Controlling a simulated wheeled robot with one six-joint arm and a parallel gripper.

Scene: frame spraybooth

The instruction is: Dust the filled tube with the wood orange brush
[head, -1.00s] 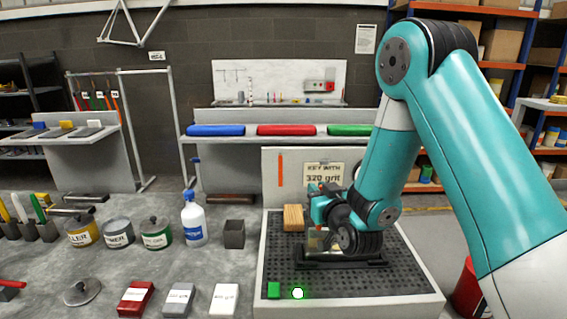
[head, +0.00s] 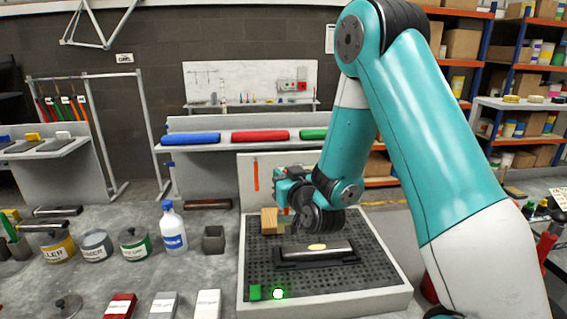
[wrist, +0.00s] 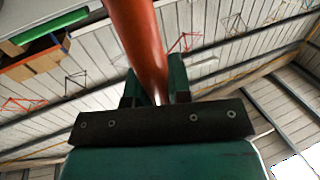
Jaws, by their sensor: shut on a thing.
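The filled tube (head: 328,252) is a dark metal tube lying in a black cradle on the perforated booth bed, with a pale filler patch on top. My gripper (head: 287,193) is above and a little left of the tube, apart from it. In the wrist view my gripper (wrist: 154,92) is shut on an orange-red rounded handle, which I take to be the orange brush (wrist: 136,40). Its bristles are not visible. In the head view the held brush is mostly hidden by the gripper and wrist.
A wooden block (head: 269,221) stands on the bed behind the tube.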

